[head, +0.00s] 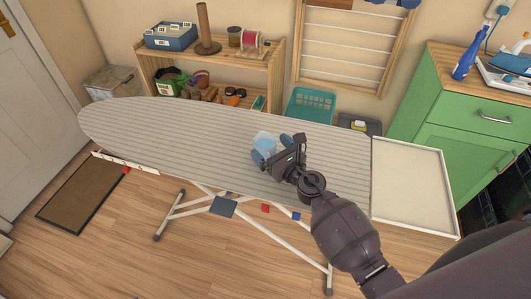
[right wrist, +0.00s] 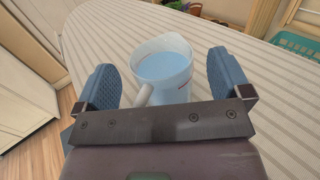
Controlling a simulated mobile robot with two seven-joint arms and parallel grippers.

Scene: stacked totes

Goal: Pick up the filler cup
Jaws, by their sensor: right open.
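The filler cup (head: 264,140), a translucent pale blue cup with a spout and a handle, stands upright on the striped ironing board (head: 185,125). In the right wrist view the cup (right wrist: 165,65) sits between the two blue finger pads, its handle toward the palm. My right gripper (head: 271,149) is open around the near side of the cup, with a gap on either side of it. The gripper's palm (right wrist: 160,125) hides the cup's lower near part. My left gripper is not in view.
A white panel (head: 412,185) forms the board's right end. Behind stand a wooden shelf (head: 225,68), a teal basket (head: 311,104) and a green cabinet (head: 465,120) with an iron on top. The board's left half is clear.

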